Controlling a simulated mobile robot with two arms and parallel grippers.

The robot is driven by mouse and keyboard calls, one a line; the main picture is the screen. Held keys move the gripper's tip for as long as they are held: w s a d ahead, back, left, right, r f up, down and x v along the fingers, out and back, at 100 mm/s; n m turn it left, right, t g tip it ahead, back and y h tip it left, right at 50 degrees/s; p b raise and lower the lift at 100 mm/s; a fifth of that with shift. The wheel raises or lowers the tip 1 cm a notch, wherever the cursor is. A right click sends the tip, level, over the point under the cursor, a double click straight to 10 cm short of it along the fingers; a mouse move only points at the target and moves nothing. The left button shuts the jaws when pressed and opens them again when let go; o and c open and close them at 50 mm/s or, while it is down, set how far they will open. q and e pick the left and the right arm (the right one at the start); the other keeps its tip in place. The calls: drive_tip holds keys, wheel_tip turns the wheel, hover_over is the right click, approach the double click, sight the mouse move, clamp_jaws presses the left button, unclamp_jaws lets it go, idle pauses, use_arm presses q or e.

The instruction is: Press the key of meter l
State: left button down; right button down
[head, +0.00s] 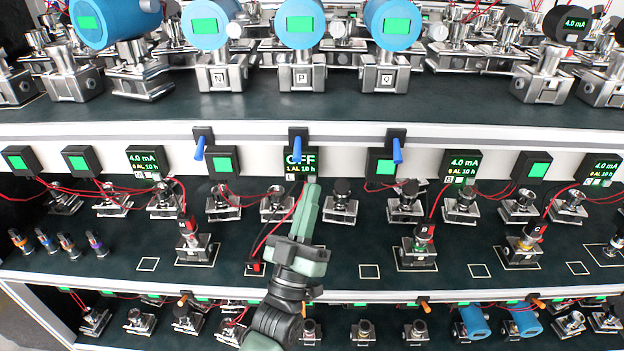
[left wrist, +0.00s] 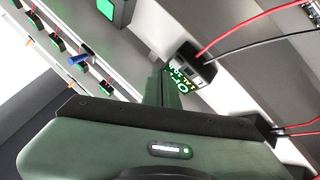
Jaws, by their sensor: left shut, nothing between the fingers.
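A black meter (head: 299,160) is on the white rail at the middle of the head view. Its screen reads OFF, with 1 AL 10 h below. My left gripper (head: 311,183) is shut and empty, pointing up and away from me. Its tips are at the meter's lower right edge and hide the key area there; I cannot tell whether they touch. In the left wrist view the same meter (left wrist: 190,72) is seen beside the closed fingers (left wrist: 166,75). My right gripper is not in view.
A meter reading 4.0 mA (head: 147,160) is to the left, another (head: 462,165) to the right. Red leads and metal fittings crowd the dark shelf (head: 340,240) below. Blue transmitters (head: 301,40) stand above.

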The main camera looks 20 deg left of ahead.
use_arm(q)
drive_tip(key=shift+w, duration=0.15)
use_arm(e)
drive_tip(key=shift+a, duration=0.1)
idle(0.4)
use_arm(q)
drive_tip(key=shift+w+a, duration=0.15)
drive_tip(key=shift+w, duration=0.1)
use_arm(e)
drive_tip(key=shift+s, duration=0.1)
use_arm(q)
drive_tip(key=shift+w+a, duration=0.1)
drive_tip(key=shift+w, duration=0.3)
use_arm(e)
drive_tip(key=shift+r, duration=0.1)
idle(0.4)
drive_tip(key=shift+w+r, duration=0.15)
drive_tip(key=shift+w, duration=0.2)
use_arm(q)
drive_tip(key=shift+s+d, duration=0.25)
drive_tip(key=shift+s, duration=0.55)
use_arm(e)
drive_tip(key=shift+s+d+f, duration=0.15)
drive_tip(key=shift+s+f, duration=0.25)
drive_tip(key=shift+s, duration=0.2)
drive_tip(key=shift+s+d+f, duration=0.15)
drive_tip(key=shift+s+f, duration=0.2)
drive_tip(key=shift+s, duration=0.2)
